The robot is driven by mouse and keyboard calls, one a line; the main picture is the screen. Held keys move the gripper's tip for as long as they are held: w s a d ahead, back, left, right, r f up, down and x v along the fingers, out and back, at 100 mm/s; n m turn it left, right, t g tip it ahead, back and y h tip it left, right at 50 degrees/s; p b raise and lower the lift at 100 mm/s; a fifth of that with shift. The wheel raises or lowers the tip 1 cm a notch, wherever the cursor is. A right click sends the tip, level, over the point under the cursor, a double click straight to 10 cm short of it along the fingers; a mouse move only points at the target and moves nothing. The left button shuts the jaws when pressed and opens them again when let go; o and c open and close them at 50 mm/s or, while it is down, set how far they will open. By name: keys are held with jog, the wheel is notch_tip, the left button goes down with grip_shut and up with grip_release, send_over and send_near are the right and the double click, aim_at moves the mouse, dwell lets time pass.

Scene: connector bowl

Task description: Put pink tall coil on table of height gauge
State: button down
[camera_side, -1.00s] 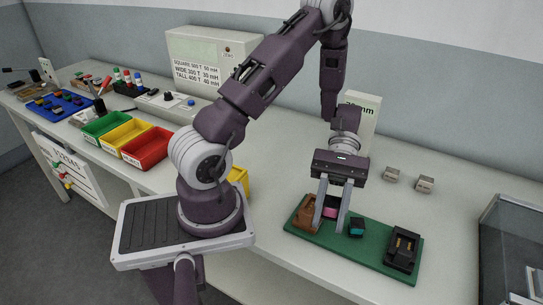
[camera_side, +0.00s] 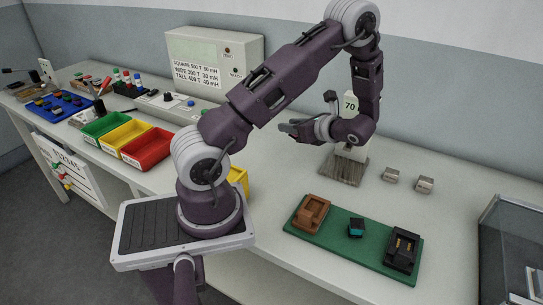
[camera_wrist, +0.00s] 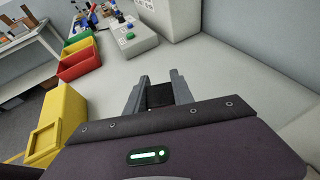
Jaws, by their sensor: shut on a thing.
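My gripper (camera_side: 290,128) is raised above the middle of the bench, turned sideways with its fingers toward the left. In the wrist view my gripper (camera_wrist: 158,94) is shut on a dark-faced block (camera_wrist: 160,95); no pink shows on it now. I take it as the pink tall coil, which is no longer seen on the green board. The height gauge (camera_side: 350,103) stands behind my wrist, a pale upright marked 70, partly hidden by my arm. Its grey base plate (camera_side: 343,172) shows below my wrist; I cannot make out its table clearly.
The green board (camera_side: 335,240) holds a brown holder (camera_side: 311,212), a teal-and-black part (camera_side: 356,228) and a black holder (camera_side: 402,249). Green, yellow and red bins (camera_side: 147,147) stand left. A glass case (camera_side: 505,250) is at far right.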

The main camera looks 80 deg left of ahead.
aim_at(290, 161)
notch_tip(290, 161, down, 10)
jog(key=shift+w+a+r, duration=0.1)
jog(key=shift+w, duration=0.05)
jog(key=c, duration=1.1)
grip_release()
